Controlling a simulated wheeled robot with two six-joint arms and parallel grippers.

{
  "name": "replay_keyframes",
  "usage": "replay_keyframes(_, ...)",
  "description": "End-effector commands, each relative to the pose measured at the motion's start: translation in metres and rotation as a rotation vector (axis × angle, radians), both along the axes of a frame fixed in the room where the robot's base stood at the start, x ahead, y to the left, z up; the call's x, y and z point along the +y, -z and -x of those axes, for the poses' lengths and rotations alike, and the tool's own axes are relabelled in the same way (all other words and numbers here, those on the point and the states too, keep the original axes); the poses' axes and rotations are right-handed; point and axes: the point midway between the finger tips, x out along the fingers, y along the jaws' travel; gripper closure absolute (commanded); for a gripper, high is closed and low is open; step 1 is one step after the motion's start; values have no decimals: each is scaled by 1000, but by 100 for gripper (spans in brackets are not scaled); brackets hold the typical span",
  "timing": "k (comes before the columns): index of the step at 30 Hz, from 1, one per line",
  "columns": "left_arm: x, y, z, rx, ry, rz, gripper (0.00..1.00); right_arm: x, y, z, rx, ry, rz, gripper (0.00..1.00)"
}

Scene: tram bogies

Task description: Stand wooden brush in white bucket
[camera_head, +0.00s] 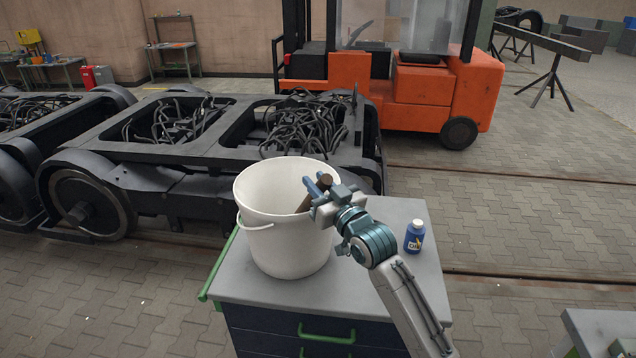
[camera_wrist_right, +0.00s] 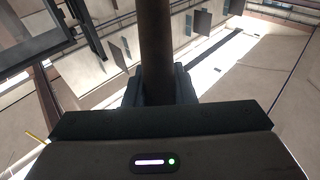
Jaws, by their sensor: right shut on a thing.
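The white bucket (camera_head: 283,250) stands upright on the grey top of a drawer cabinet (camera_head: 370,297). My right gripper (camera_head: 318,184) is at the bucket's right rim and is shut on the dark brown wooden brush (camera_head: 304,204). The brush is tilted, and its lower part reaches down inside the bucket opening. In the right wrist view the brush handle (camera_wrist_right: 156,50) runs up between the fingers. The brush's lower end and the bucket floor are hidden. My left gripper is in neither view.
A blue bottle with a white cap (camera_head: 414,238) stands on the cabinet, right of the bucket. A black tram bogie (camera_head: 190,185) is behind to the left. An orange forklift (camera_head: 440,90) stands at the back. The cabinet top in front of the bottle is clear.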

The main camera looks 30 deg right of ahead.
Motion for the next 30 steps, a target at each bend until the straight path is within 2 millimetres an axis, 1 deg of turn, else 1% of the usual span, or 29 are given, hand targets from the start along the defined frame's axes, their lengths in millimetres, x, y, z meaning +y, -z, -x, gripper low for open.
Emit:
replay_keyframes(3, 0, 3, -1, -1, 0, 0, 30, 0, 5, 0, 1, 0, -1, 100)
replay_keyframes(4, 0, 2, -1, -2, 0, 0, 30, 0, 5, 0, 1, 0, 0, 73)
replay_keyframes(6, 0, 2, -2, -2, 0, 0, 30, 0, 4, 0, 1, 0, 0, 59)
replay_keyframes(7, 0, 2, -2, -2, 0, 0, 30, 0, 4, 0, 1, 0, 0, 55)
replay_keyframes(15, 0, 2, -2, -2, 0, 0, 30, 0, 3, 0, 1, 0, 0, 55)
replay_keyframes(18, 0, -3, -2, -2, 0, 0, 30, 0, -4, 0, 0, 0, 0, 55)
replay_keyframes(19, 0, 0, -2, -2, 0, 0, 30, -1, 0, 3, 2, 0, 2, 55)
replay_keyframes(23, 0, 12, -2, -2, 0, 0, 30, -3, 8, 25, 2, 0, 6, 55)
replay_keyframes(27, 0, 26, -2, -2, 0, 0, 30, -7, 15, 57, 2, -2, 9, 55)
replay_keyframes(30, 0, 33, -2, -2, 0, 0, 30, -10, 18, 78, 3, -1, 9, 55)
